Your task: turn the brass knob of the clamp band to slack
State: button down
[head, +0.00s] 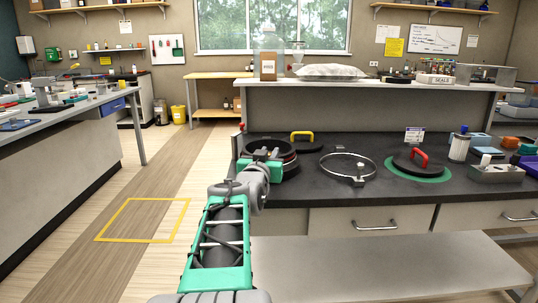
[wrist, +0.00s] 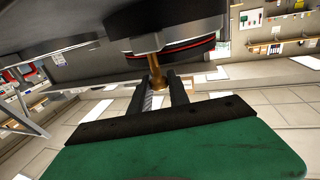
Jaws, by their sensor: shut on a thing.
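In the wrist view, the brass knob (wrist: 156,70) hangs on a short stem below the clamp band's metal block (wrist: 146,43). The dark round port (wrist: 185,22) with a thin red line around it is beyond. My gripper (wrist: 160,84) is shut on the knob, one dark finger on each side. In the head view, my arm reaches to the black ring-shaped port (head: 283,153) at the left end of the dark bench, and my green gripper (head: 262,158) is at its near left side. The knob is hidden there.
On the bench (head: 310,192), a loose metal ring (head: 348,180) lies right of the port. A yellow-handled black lid (head: 302,144) is behind, and a red-handled lid (head: 416,164) rests on a green mat further right. A raised shelf (head: 370,87) runs behind. Floor to the left is clear.

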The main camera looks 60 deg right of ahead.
jog(key=shift+s+f+n+t, duration=0.1)
jog(key=shift+n+t, duration=0.3)
jog(key=shift+t, duration=0.2)
jog(key=n+t+y+b, duration=0.1)
jog(key=t, duration=0.1)
jog(key=n+t+y+b, duration=0.1)
jog(key=t, duration=0.1)
jog(key=shift+s+d+f+n, duration=0.15)
jog(key=shift+s+d+n, duration=0.05)
jog(key=shift+n, duration=0.2)
jog(key=shift+n+t+y+b, duration=0.5)
jog(key=shift+n+t+y, duration=0.3)
jog(key=shift+t, duration=0.3)
jog(key=n+t+y, duration=0.2)
jog(key=n+t+y+p, duration=0.1)
jog(key=y, duration=0.1)
jog(key=shift+w+r+t, duration=0.15)
jog(key=shift+r+t, duration=0.1)
jog(key=shift+t, duration=0.05)
jog(key=shift+w+a+n+t+y+p, duration=0.15)
jog(key=shift+n+t+y+p, duration=0.7)
jog(key=shift+n+y, duration=0.6)
jog(key=shift+f+y, duration=0.1)
jog(key=shift+y, duration=0.25)
jog(key=c, duration=1.3)
grip_release()
jog(key=shift+a, duration=0.1)
